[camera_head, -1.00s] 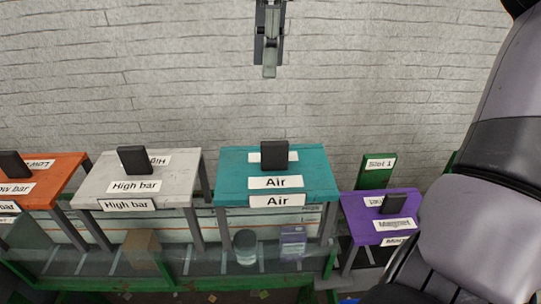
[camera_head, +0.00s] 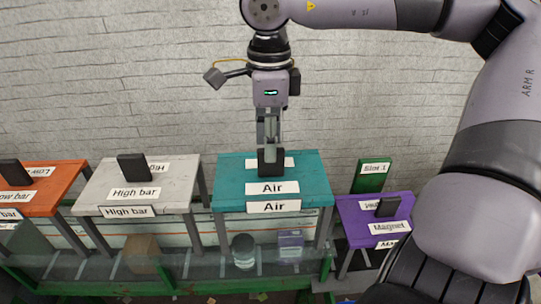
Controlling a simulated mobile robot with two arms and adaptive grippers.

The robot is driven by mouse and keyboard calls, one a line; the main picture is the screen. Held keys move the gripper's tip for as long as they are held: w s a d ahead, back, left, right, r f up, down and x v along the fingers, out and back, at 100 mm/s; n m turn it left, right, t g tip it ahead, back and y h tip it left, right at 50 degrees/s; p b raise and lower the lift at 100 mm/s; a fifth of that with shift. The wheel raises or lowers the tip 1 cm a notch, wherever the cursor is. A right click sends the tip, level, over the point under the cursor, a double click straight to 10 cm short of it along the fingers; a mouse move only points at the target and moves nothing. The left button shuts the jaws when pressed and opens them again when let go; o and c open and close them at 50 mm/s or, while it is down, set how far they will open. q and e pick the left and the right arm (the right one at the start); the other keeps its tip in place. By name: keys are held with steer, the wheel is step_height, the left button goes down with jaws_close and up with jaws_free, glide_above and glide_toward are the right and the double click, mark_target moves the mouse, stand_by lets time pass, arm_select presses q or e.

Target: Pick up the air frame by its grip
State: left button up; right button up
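The air frame (camera_head: 230,182) is a teal table-like frame with "Air" labels, standing on grey legs in the middle of the head view. Its grip (camera_head: 271,163) is a black upright block on top. My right gripper (camera_head: 270,143) points straight down at the grip from above, and its fingers reach the block's top edge in the picture. The fingertips are hidden or merge with the dark block, so I cannot tell whether they are closed on it. The frame stands level. My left gripper is out of view.
The grey High bar frame (camera_head: 170,178) and an orange frame (camera_head: 45,195) stand to the left. The purple Magnet frame (camera_head: 362,235) and a green Slot 1 panel (camera_head: 371,176) are to the right. A cardboard box (camera_head: 141,253), a round container (camera_head: 243,250) and a purple box (camera_head: 290,246) sit below.

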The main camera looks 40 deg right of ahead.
mark_target(271, 174)
steer(key=f, duration=0.3)
steer(key=shift+d+f+p, duration=0.2)
steer(key=shift+f+p, duration=0.15)
steer(key=shift+f, duration=0.05)
steer(key=shift+a, duration=0.1)
steer(key=shift+s, duration=0.1)
steer(key=shift+c, duration=0.6)
jaws_close()
steer(key=shift+r, duration=0.15)
